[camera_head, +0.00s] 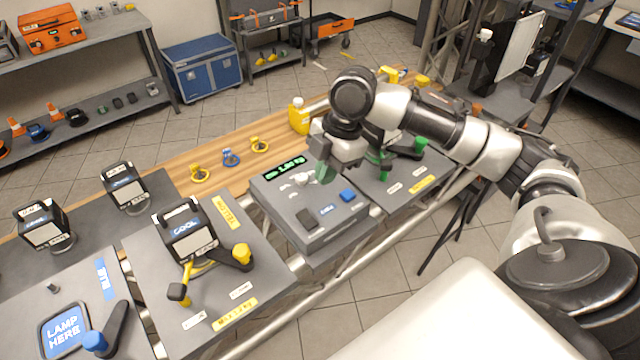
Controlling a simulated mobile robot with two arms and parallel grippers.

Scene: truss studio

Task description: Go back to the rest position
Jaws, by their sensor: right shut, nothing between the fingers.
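My right arm reaches in from the right side of the head view, bent at the elbow. Its gripper (324,172) points down over the back right part of a grey scale-like box (285,212). The gripper is shut with nothing seen held in it. The arm hides part of the bench behind it. A small pale object (302,178) lies on the box near the fingertips; I cannot tell what it is. My left gripper is not in view.
The bench carries several lamps, including one marked COOL (188,230), and a blue LAMP HERE pad (63,330). A yellow bottle (299,117) stands behind the box. A green clamp-like piece (420,146) is right of my gripper. Open floor lies right of the bench.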

